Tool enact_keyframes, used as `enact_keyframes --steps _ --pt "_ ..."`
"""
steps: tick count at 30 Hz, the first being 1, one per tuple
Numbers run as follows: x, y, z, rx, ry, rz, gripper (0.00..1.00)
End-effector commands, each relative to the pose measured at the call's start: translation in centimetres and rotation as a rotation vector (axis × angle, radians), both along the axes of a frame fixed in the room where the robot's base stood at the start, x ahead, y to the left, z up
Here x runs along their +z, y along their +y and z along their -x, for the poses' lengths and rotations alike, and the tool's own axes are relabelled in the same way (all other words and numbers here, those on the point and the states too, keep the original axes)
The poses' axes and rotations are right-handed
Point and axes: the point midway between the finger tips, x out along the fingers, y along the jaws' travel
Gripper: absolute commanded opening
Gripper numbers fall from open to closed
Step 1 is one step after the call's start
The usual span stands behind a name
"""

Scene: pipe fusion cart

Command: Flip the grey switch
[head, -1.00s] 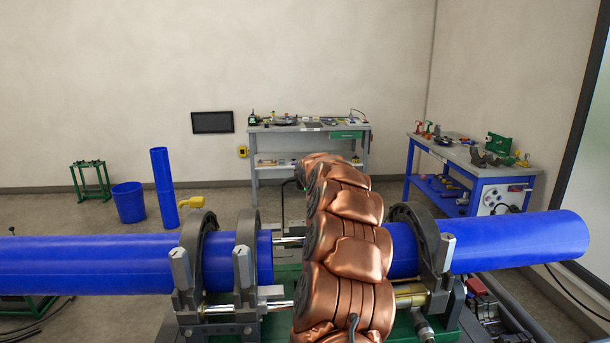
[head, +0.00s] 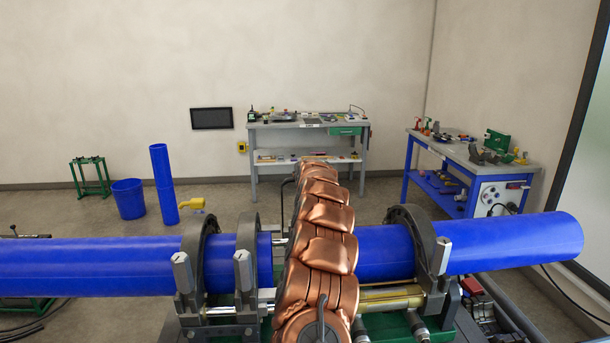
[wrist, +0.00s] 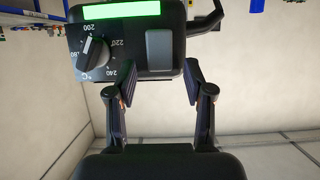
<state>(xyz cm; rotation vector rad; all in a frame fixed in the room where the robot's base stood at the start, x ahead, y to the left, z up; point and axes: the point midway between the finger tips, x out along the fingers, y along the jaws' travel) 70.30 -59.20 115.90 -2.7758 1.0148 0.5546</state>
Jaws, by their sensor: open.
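The grey switch (wrist: 160,48) is a flat grey rectangular rocker on a dark control box (wrist: 125,62). It shows in the wrist view, near the top centre, to the right of a round temperature dial (wrist: 93,52) and below a lit green display (wrist: 121,11). My gripper (wrist: 154,80) is open and empty, with one finger on each side of the picture. The switch lies beyond the fingertips and between them in the picture. I cannot tell if either finger touches the box. In the head view my arm hides the gripper, the box and the switch.
A large blue pipe (head: 90,264) and another blue pipe (head: 515,243) sit in the dark clamps of the cart, on both sides of my arm. A grey workbench (head: 308,126) and a blue workbench (head: 470,165) stand behind. A blue bucket (head: 128,199) is on the floor.

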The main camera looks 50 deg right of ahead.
Motion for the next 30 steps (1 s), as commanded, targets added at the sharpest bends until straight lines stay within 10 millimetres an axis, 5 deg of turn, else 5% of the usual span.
enact_keyframes --steps 10,25,30 --pt "-0.03 -0.07 -0.11 0.000 -0.001 0.001 0.52" --pt "0.00 -0.08 -0.11 0.000 -0.001 0.001 0.00" --pt "-0.03 -0.08 -0.10 0.000 -0.002 0.001 0.00"
